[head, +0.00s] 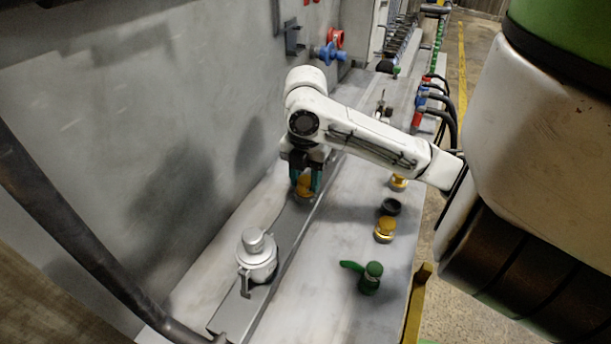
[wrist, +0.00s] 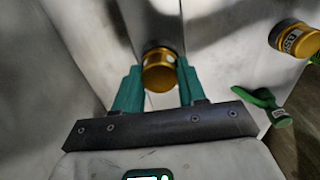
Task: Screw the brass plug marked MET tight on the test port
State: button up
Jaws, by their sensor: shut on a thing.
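My gripper (head: 307,180) points down over the grey rail on the bench, its teal fingers shut on a brass plug (head: 304,188). In the wrist view this brass plug (wrist: 160,75) sits between the two fingertips; I see no readable marking on it. Whether it touches anything beneath is hidden. A second brass plug (head: 385,228) stands on the bench to the right; in the wrist view this plug (wrist: 298,40) bears a white label too small to read. A third brass piece (head: 398,182) stands farther back, partly behind my arm. I cannot make out the test port for certain.
A silver capped fitting (head: 257,258) stands on the grey rail (head: 285,240), nearer than my gripper. A green-handled part (head: 369,277) and a black ring (head: 391,206) are on the bench. A grey wall rises at left. Blue and red fittings (head: 328,52) project from it.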

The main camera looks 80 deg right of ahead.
jog(key=shift+r+m+p, duration=0.15)
jog(key=shift+m+p, duration=0.65)
jog(key=shift+m, duration=0.4)
jog(key=m+p, duration=0.1)
jog(key=m, duration=0.1)
jog(key=shift+m, duration=0.3)
jog(key=shift+f, duration=0.2)
jog(key=o, duration=1.2)
jog(key=shift+c, duration=0.2)
jog(key=shift+c, duration=0.4)
